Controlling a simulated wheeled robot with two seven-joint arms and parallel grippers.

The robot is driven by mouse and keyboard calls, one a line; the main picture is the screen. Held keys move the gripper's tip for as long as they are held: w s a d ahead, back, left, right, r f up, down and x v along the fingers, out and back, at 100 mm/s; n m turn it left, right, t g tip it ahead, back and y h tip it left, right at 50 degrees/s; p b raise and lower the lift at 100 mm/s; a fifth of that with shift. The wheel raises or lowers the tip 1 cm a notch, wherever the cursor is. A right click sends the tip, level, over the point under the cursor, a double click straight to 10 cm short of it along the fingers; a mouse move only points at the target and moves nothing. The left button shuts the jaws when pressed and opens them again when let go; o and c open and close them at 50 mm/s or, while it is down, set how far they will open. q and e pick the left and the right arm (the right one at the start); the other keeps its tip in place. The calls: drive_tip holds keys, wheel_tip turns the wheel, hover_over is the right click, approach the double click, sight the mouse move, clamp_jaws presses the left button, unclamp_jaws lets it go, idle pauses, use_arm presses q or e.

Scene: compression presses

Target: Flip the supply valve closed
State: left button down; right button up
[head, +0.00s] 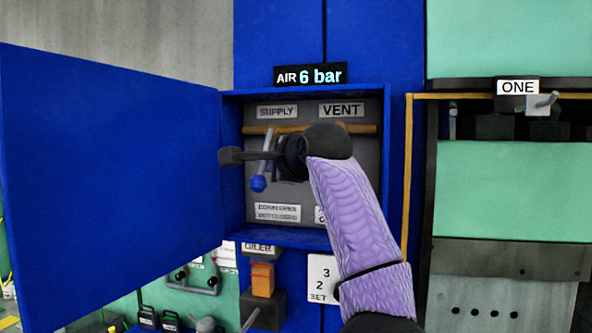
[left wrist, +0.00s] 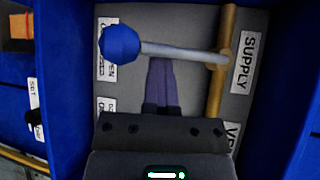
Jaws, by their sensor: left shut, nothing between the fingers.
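The supply valve (head: 264,157) is in the open blue cabinet, under the SUPPLY label. Its grey lever hangs down from the brass pipe (head: 262,130), slightly tilted, with a blue knob (head: 257,183) at its lower end. In the left wrist view the lever (left wrist: 185,52) runs from the pipe to the knob. My left gripper (head: 291,157) is in front of the panel, just right of the lever. Its purple fingers (left wrist: 160,66) are shut and empty, tips close beside the lever; I cannot tell if they touch. My wrist hides the vent valve. My right gripper is not in view.
The open blue door (head: 110,170) stands left of the cabinet. The cabinet's side walls closely bound the panel. An AIR 6 bar display (head: 310,75) sits above it. Below are an oiler (head: 262,280) and a SET label plate (head: 322,278). A green press (head: 510,190) stands right.

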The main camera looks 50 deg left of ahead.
use_arm(q)
drive_tip(key=shift+s+d+r, duration=0.2)
drive_tip(key=shift+s+r, duration=0.65)
drive_tip(key=shift+r, duration=0.25)
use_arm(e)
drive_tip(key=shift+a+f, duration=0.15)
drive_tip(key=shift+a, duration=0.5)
use_arm(q)
drive_tip(key=shift+r, duration=0.1)
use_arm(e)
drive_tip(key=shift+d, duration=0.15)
use_arm(q)
drive_tip(key=shift+r, duration=0.15)
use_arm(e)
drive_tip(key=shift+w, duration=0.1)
